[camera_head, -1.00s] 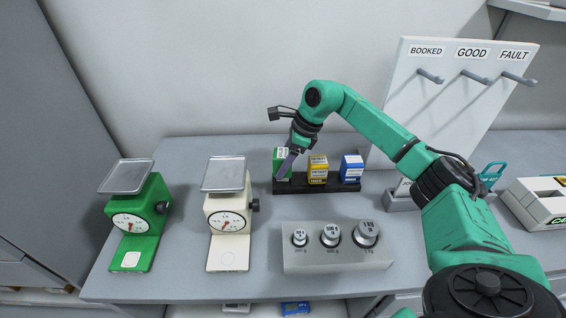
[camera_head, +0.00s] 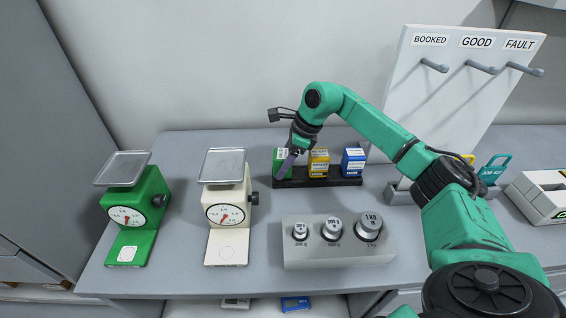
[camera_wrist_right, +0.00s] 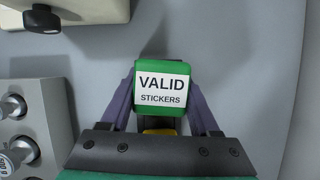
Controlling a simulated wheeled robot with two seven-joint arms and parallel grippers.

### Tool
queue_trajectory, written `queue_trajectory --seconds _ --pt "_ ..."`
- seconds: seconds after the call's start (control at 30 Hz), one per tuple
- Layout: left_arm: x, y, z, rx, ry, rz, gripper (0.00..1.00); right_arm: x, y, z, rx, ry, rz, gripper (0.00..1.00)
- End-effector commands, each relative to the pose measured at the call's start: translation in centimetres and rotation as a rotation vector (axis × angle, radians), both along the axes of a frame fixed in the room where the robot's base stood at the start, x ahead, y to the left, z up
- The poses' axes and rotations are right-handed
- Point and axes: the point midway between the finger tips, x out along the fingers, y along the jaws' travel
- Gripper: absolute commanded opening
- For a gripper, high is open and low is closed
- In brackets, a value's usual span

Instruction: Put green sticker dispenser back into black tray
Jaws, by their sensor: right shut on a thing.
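The green sticker dispenser (camera_head: 279,160) is at the left end of the black tray (camera_head: 330,182), level with the dispensers beside it. My right gripper (camera_head: 288,167) is shut on it from above. In the right wrist view the dispenser (camera_wrist_right: 160,72) shows its white "VALID STICKERS" label between my two purple fingers (camera_wrist_right: 160,112). Its lower end is hidden, so I cannot tell whether it rests on the tray floor. My left gripper is out of view.
A yellow dispenser (camera_head: 318,166) and a blue dispenser (camera_head: 353,163) stand in the tray. A weight block (camera_head: 335,257) is in front. A green scale (camera_head: 138,215) and a cream scale (camera_head: 228,213) stand left. A hook board (camera_head: 450,100) stands back right.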

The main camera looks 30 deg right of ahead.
Motion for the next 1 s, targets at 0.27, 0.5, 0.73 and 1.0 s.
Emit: queue_trajectory --seconds 0.27,0.5,0.73,1.0 --pt "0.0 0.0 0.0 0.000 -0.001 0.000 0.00 0.0 0.0 0.1 0.001 -0.001 0.000 0.97" --pt "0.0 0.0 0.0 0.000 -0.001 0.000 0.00 0.0 0.0 0.0 -0.001 0.001 0.000 0.97" --pt "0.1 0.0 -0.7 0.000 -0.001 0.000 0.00 -0.4 -1.0 2.3 -0.001 -0.004 -0.003 0.97" --pt "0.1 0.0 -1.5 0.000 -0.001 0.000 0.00 -2.1 -3.6 9.8 0.000 -0.005 -0.002 0.97"
